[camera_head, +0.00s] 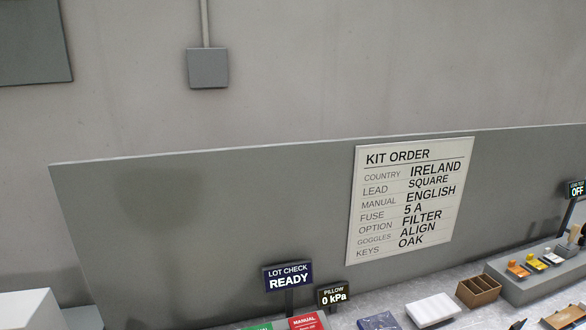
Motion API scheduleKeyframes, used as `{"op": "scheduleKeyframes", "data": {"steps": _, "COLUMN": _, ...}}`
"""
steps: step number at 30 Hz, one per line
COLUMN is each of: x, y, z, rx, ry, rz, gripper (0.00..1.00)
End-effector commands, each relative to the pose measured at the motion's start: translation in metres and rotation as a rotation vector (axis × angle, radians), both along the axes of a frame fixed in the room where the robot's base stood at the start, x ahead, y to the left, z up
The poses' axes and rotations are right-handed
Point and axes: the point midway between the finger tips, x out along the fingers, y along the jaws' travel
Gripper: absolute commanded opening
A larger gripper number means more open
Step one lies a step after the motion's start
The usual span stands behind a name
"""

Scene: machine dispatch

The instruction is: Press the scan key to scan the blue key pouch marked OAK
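A dark blue flat item (379,321) lies on the bench at the bottom edge of the head view. It is partly cut off, and I cannot read any marking on it or tell whether it is the OAK key pouch. A small display headed LOT CHECK (288,277) reads READY. I cannot make out a scan key in this view. My gripper is not in view.
A KIT ORDER board (410,200) on the grey panel lists KEYS OAK. A PILLOW display (333,295) reads 0 kPa. Along the bench are a red MANUAL item (306,321), a white tray (433,309), a brown divided box (478,290) and a grey stand (540,284).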

Motion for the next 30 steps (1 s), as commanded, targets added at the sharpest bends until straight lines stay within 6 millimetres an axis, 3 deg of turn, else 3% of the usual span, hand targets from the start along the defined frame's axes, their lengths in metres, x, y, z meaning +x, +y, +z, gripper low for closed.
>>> {"op": "scheduleKeyframes", "data": {"steps": 7, "x": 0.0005, "y": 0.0, "z": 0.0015, "rx": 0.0, "ry": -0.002, "rz": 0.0, "gripper": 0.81}}
{"op": "scheduleKeyframes", "data": {"steps": 30, "x": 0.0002, "y": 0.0, "z": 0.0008, "rx": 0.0, "ry": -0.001, "rz": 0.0, "gripper": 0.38}}
